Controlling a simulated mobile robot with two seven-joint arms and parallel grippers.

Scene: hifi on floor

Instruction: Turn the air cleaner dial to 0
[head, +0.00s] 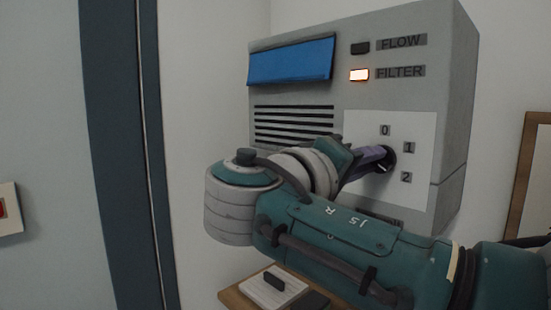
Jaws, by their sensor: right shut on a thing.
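The air cleaner (457,105) is a grey box on the wall with a blue panel, vent slots and a white dial plate (420,125). The plate is marked 0 at the top, 1 at upper right and 2 at lower right. The dark dial (388,160) sits left of the 1 and 2 marks and is partly hidden by my gripper. My right gripper (372,160) reaches in from the left of the dial and is shut on it. I cannot tell which mark the dial points to. My left gripper is not in view.
The FILTER light (359,75) glows; the FLOW light (360,48) is dark. A blue-grey door frame (115,150) stands at left, a wooden frame (525,170) at right.

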